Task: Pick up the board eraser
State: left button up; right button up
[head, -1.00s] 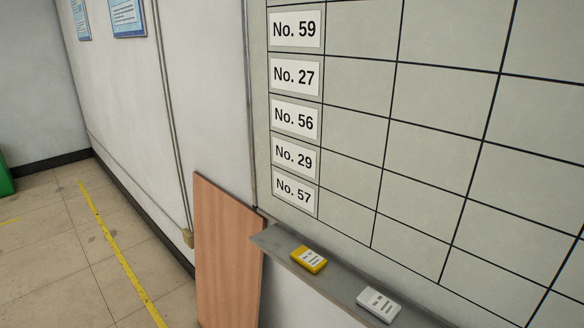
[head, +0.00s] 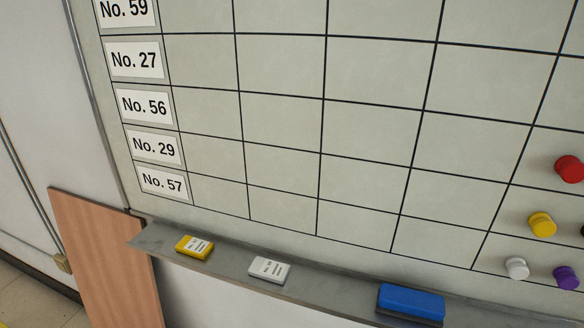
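The board eraser (head: 411,302) is a blue block with a dark underside, seen in the head view at the lower right. It lies on the grey ledge (head: 330,290) under the whiteboard. Neither of my grippers is in view.
A yellow labelled block (head: 194,247) and a white labelled block (head: 269,269) lie on the ledge left of the eraser. Red (head: 570,169), yellow (head: 541,224), white (head: 517,268) and purple (head: 566,277) magnets sit on the gridded board (head: 280,130). A brown panel (head: 105,260) leans at lower left.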

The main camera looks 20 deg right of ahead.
aim_at(422, 308)
jog(key=l+z, duration=0.15)
jog(key=z, duration=1.3)
